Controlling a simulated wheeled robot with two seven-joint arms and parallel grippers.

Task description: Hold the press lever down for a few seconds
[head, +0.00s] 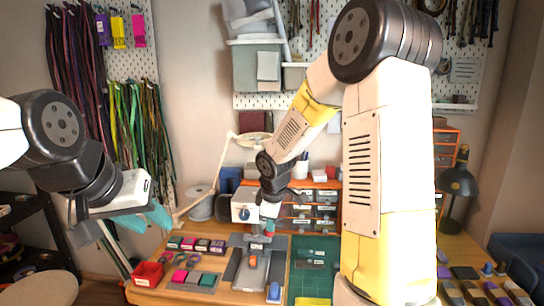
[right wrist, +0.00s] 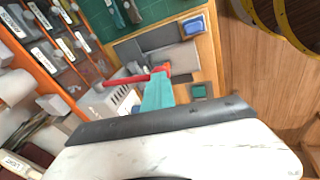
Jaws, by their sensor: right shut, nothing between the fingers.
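The press (head: 245,207) stands on the table in the head view, a pale box-shaped body above a grey base plate (head: 240,272). Its red lever (right wrist: 128,81) shows in the right wrist view, sticking out from the pale body. My right gripper (head: 268,228) is shut with nothing between its teal fingers. In the right wrist view its fingertips (right wrist: 161,72) are at the lever's red end and appear to touch it; the exact contact is hard to see. My left gripper (head: 158,216) hangs at the left, away from the press; its finger gap is unclear.
A red bin (head: 147,273) and rows of coloured blocks (head: 194,279) lie left of the press. A green cutting mat (head: 312,268) lies to its right. An orange drawer unit (head: 315,208) stands behind. A blue block (head: 274,291) sits near the front.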

